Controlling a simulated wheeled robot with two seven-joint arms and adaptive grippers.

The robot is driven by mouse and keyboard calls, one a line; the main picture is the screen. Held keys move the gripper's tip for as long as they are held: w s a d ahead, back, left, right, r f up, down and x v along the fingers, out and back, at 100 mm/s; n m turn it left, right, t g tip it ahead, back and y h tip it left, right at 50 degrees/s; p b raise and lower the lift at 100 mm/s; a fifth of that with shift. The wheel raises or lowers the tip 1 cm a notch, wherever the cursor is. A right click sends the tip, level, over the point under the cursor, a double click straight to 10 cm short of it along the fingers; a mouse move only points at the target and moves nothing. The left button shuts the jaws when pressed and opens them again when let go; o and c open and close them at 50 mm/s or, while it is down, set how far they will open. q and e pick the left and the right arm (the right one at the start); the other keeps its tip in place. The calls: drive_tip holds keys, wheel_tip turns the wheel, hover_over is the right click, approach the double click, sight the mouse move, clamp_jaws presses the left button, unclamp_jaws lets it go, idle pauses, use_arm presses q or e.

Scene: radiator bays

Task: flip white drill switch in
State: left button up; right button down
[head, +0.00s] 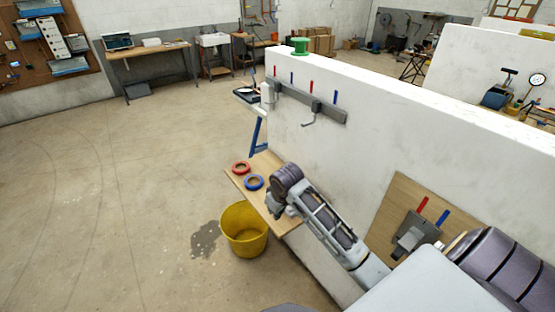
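I cannot make out a white drill or its switch for certain. A grey plate with a pale block (410,238) sits on a wooden board (383,222) against the white wall, partly hidden by my arm. Another small white object (267,93) is at the left end of a grey rail (297,98) on the same wall. One of my arms reaches from the lower right toward a wooden shelf. The grey end (277,206) of this arm is over the shelf; its fingers are not clear. My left gripper is not in view.
The floor at left is clear.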

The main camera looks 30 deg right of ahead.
drive_tip(key=w+d+r, duration=0.5)
drive_tip(key=w+r, duration=0.2)
drive_tip(key=r, duration=0.2)
drive_tip(key=w+d+r+m, duration=0.1)
drive_tip(key=w+d+r, duration=0.5)
drive_tip(key=r, duration=0.3)
drive_tip(key=shift+w+d, duration=0.3)
drive_tip(key=shift+w, duration=0.35)
drive_tip(key=p+x, duration=0.2)
drive_tip(key=x, duration=0.8)
drive_tip(key=shift+s+r+p, duration=0.2)
drive_tip(key=shift+s+p, duration=0.45)
drive_tip(key=shift+s, duration=1.15)
drive_tip(key=shift+s+f, duration=0.1)
drive_tip(key=shift+s, duration=0.05)
